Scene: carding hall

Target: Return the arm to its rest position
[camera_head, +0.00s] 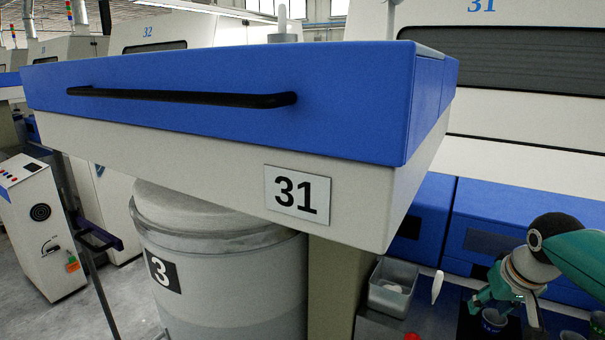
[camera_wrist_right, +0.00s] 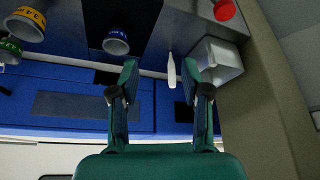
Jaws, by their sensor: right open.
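My right gripper (camera_head: 508,303) is at the lower right of the head view, beside the machine front. It also shows in the right wrist view (camera_wrist_right: 158,82), with its two green fingers spread and nothing held between them. A small cup with a blue band (camera_head: 493,320) shows just under the gripper in the head view. In the right wrist view the blue-banded cup (camera_wrist_right: 116,42) stands on a dark patch beyond the left finger, apart from it. My left gripper is not in view.
Machine 31's blue cover (camera_head: 220,85) with a black handle juts out across the head view. A can (camera_head: 220,265) labelled 3 stands below it. A grey bin (camera_head: 390,288) and a white slim object (camera_head: 437,286) are near my right gripper. Yellow-banded (camera_wrist_right: 25,24) and green-banded (camera_wrist_right: 10,50) cups stand left.

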